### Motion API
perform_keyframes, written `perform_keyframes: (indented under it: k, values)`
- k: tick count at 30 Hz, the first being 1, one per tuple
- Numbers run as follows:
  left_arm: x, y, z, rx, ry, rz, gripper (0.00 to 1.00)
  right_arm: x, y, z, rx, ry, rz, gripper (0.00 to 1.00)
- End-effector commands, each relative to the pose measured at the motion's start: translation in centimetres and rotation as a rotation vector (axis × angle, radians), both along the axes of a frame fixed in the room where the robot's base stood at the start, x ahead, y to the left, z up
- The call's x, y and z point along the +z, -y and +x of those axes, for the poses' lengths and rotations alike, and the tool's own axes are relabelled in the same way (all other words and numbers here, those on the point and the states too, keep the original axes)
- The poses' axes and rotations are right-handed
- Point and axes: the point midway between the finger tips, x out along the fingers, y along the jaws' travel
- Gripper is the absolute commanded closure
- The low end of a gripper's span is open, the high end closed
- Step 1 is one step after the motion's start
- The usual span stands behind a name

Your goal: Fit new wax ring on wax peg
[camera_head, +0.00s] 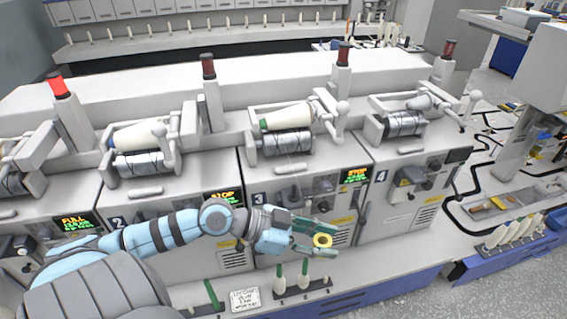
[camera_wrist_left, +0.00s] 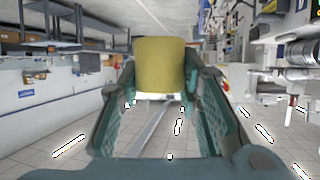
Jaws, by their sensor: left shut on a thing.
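The yellow wax ring (camera_head: 322,240) is at the fingertips of my left gripper (camera_head: 311,238), in front of the machine between the units marked 3 and 4. In the left wrist view the ring (camera_wrist_left: 160,65) sits between the tips of the two teal fingers, and the left gripper (camera_wrist_left: 160,85) is shut on it. The ring's opening faces the head camera. I cannot clearly make out the wax peg; small fittings on the machine front are partly hidden by my left arm. My right gripper is not in view.
The winding machine (camera_head: 235,170) runs across the view, with several bobbins and levers above its front panels. Green-tipped bobbins stand on a small tray (camera_head: 303,289) at the front ledge, beside a white label card (camera_head: 245,300). A blue-sided cart (camera_head: 505,252) holds more bobbins at right.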

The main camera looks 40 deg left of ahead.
Motion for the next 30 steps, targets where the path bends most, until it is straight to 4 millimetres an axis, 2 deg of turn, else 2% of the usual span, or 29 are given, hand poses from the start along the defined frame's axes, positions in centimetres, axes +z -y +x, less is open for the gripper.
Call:
perform_keyframes:
  k: [5, 9, 12, 15, 19, 23, 30]
  values:
    - [-1.8, -6.8, 6.2, 0.291, 0.003, 0.001, 0.89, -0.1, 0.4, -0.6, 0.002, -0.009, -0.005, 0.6]
    - [-3.1, -13.3, 11.3, 0.583, 0.005, -0.001, 0.89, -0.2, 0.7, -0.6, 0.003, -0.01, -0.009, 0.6]
    - [-4.1, -17.3, 14.2, 0.782, 0.001, -0.002, 0.89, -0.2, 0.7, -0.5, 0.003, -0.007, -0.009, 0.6]
    - [-4.8, -19.9, 16.2, 0.933, -0.001, 0.0, 0.89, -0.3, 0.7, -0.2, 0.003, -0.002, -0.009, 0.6]
    - [-5.3, -21.6, 17.4, 1.042, -0.003, 0.003, 0.89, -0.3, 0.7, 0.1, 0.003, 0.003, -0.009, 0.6]
    - [-6.0, -22.0, 17.7, 1.07, -0.003, 0.006, 0.89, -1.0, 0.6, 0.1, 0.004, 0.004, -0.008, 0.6]
    - [-9.1, -21.9, 17.7, 1.066, -0.002, 0.008, 0.89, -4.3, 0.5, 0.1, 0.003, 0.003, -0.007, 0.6]
